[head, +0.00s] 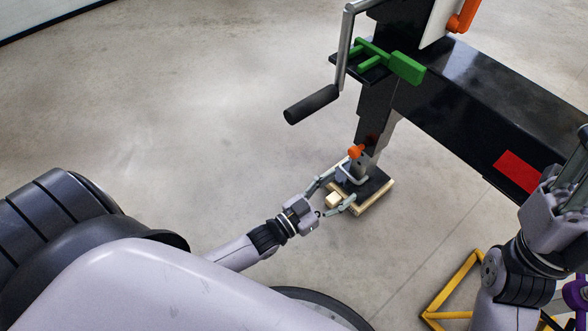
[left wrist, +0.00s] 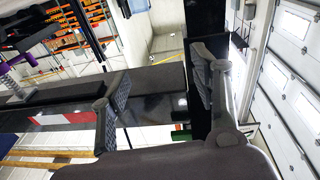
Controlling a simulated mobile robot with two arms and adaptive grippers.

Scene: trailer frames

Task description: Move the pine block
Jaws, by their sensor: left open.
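A small pale pine block (head: 333,199) shows in the head view at the near left edge of a pale wooden pad (head: 372,204). The pad lies on the floor under the dark foot of the trailer jack (head: 371,140). My left gripper (head: 335,192) is open, with its fingers on either side of the small block; whether they touch it I cannot tell. In the left wrist view the two open fingers (left wrist: 155,88) stand apart, and I cannot make out the block between them. My right gripper (head: 572,185) is at the right edge, partly cut off; its fingertips are unclear.
The black trailer beam (head: 480,100) with a red patch runs to the right above the floor. A crank with a black handle (head: 312,104) and a green lever (head: 406,68) hang over the jack. A yellow frame (head: 455,290) stands lower right. The left floor is clear.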

